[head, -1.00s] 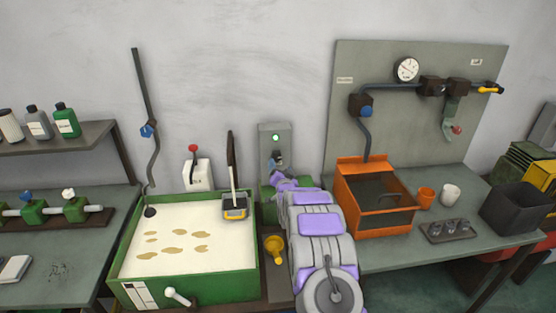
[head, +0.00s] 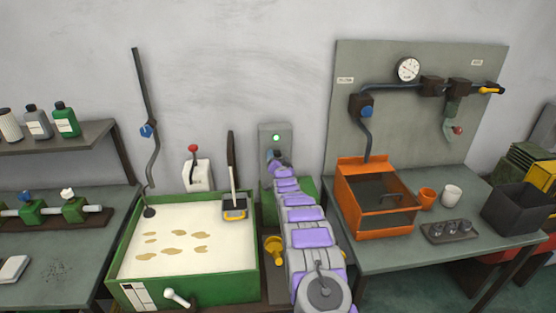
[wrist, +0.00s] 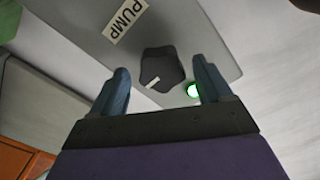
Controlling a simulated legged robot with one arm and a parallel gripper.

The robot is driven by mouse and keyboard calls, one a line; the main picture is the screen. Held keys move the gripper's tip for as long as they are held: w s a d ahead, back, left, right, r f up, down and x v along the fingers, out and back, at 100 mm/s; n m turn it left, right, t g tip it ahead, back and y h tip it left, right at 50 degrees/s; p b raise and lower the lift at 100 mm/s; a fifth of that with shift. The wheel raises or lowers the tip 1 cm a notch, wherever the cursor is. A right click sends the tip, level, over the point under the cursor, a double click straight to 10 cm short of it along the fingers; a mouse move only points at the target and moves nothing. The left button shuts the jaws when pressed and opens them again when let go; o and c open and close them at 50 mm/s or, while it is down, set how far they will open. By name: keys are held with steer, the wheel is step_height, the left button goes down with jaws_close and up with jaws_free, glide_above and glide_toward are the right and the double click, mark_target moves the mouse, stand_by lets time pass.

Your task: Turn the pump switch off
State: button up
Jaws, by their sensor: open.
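The pump switch box is a grey panel (head: 267,131) on the wall in the head view, with a lit green lamp (head: 276,138). In the wrist view the panel carries a PUMP label (wrist: 125,20), a dark knob (wrist: 161,68) with a white mark, and the glowing green lamp (wrist: 194,91). My gripper (wrist: 163,82) is open in the wrist view, its two blue-grey fingers on either side of the knob's lower part, the lamp beside the right finger. I cannot tell whether they touch the knob. In the head view my arm hides most of the knob.
A green tank (head: 120,290) with pale fluid stands left of my arm, with a white box with a red-topped lever (head: 197,174) behind it. A yellow funnel (head: 273,246) is close by my arm. An orange basin (head: 348,207) stands to the right.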

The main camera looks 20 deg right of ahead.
steer(key=shift+w, duration=0.1)
stand_by(0.3)
steer(key=c, duration=1)
steer(key=shift+n, duration=0.3)
steer(key=shift+c, duration=0.2)
steer(key=n+p, duration=0.1)
steer(key=n, duration=0.1)
steer(key=n+p, duration=0.1)
steer(key=n, duration=0.1)
steer(key=shift+a+r+n, duration=0.1)
steer(key=shift+r+n, duration=0.1)
steer(key=shift+n, duration=0.1)
steer(key=shift+w+a+f+n+p, duration=0.1)
steer(key=shift+n+p, duration=1.05)
steer(key=shift+n, duration=1)
steer(key=shift+a+f+n+p, duration=0.1)
steer(key=shift+n+p, duration=1.05)
steer(key=shift+n, duration=0.95)
steer(key=shift+w+a+f+n+p, duration=0.1)
steer(key=shift+n+p, duration=1.05)
steer(key=shift+n, duration=1)
